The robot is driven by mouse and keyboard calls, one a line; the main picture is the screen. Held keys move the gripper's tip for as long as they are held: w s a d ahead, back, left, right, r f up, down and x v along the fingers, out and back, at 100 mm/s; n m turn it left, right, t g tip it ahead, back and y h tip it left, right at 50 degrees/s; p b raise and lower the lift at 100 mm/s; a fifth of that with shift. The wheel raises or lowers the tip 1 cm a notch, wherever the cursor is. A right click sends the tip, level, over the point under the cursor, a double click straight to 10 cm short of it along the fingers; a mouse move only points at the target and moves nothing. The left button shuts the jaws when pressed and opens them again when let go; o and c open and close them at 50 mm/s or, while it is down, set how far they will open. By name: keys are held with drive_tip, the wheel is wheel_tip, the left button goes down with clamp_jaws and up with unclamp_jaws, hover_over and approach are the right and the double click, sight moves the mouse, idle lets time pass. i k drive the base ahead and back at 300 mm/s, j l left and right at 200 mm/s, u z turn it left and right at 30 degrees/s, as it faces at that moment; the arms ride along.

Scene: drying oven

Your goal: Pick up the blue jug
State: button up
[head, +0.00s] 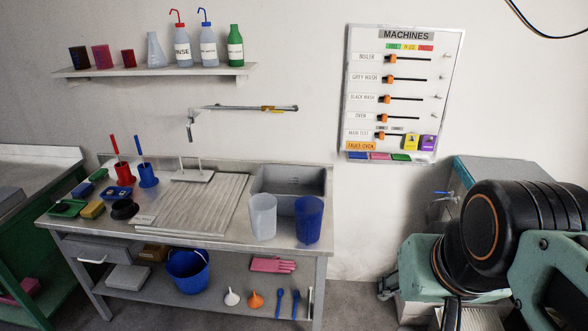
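The blue jug (308,221) stands upright on the right front part of the metal worktable (150,233), close to the right edge. A translucent pale jug (262,218) stands just to its left; the two look very close together. The grey sink basin (288,181) lies behind both jugs. The blue jug's front is unobstructed in the head view. My gripper does not show in this view.
A ribbed draining board (200,207) lies left of the jugs. A blue bucket (187,271) and pink gloves (272,265) sit on the lower shelf. Big black and teal equipment (500,240) fills the lower right. A wall tap (240,108) hangs above the table.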

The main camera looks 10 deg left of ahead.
sight(309, 209)
drive_tip(key=z, duration=1.15)
drive_tip(key=u, duration=1.55)
drive_tip(key=i+j+z, duration=0.2)
drive_tip(key=i+j, duration=0.15)
drive_tip(key=i, duration=0.15)
drive_tip(key=i+j+z, duration=0.2)
drive_tip(key=i+j, duration=0.2)
drive_tip(key=i, duration=0.1)
